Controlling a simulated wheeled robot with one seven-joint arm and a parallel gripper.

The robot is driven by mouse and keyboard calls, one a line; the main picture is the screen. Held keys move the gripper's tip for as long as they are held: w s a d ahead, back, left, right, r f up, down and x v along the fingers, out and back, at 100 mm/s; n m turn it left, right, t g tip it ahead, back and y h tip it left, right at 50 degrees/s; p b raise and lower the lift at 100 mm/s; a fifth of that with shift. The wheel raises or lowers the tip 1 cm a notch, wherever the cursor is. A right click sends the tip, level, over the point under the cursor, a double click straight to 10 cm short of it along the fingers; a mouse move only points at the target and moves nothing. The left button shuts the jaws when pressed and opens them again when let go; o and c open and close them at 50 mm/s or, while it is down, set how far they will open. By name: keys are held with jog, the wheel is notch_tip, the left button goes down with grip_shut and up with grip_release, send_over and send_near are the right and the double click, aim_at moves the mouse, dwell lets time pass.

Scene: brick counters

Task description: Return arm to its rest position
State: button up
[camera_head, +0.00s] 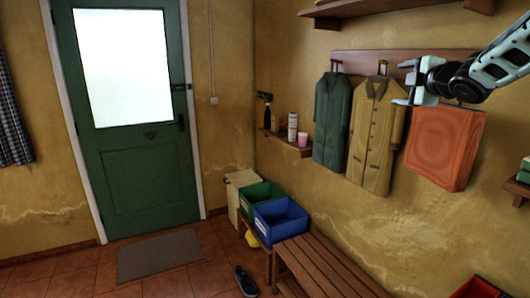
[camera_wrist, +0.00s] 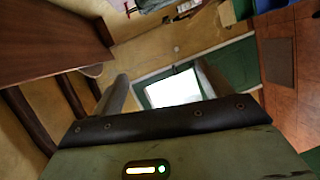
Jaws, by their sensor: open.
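My arm reaches in from the upper right of the head view. My gripper (camera_head: 405,83) is raised in the air and points left, in front of the coat rack as seen from the head. Its two pale fingers are apart and nothing shows between them. In the wrist view the two fingers of my gripper (camera_wrist: 162,88) also stand apart, with the green door and its bright pane seen past the gap. The gripper's body fills the bottom of that view.
A green coat (camera_head: 332,122), a tan coat (camera_head: 374,135) and an orange bag (camera_head: 445,145) hang on the wall near my gripper. Below are a slatted bench (camera_head: 325,268), a blue bin (camera_head: 280,221) and a green bin (camera_head: 260,196). A green door (camera_head: 145,172) stands at left.

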jog(key=s+a+f+m+g+b, duration=0.1)
jog(key=s+a+f+m+g, duration=0.25)
jog(key=s+a+f, duration=0.5)
jog(key=s+a+f+m+g, duration=0.35)
jog(key=s+a+f, duration=0.25)
jog(key=a+f, duration=0.5)
jog(key=s+a+f+g, duration=0.2)
jog(key=s+f+g, duration=0.1)
jog(key=s, duration=0.7)
jog(key=s+a+f+m+g+b, duration=0.1)
jog(key=s+a+f+g, duration=0.2)
jog(key=s, duration=0.7)
jog(key=s+a+f+m+g, duration=0.1)
jog(key=s+a+f+g, duration=0.2)
jog(key=s, duration=0.8)
jog(key=shift+a+f+h, duration=0.25)
jog(key=shift+f+h, duration=0.15)
jog(key=shift+f, duration=0.4)
jog(key=shift+d+m, duration=0.1)
jog(key=shift+m, duration=0.2)
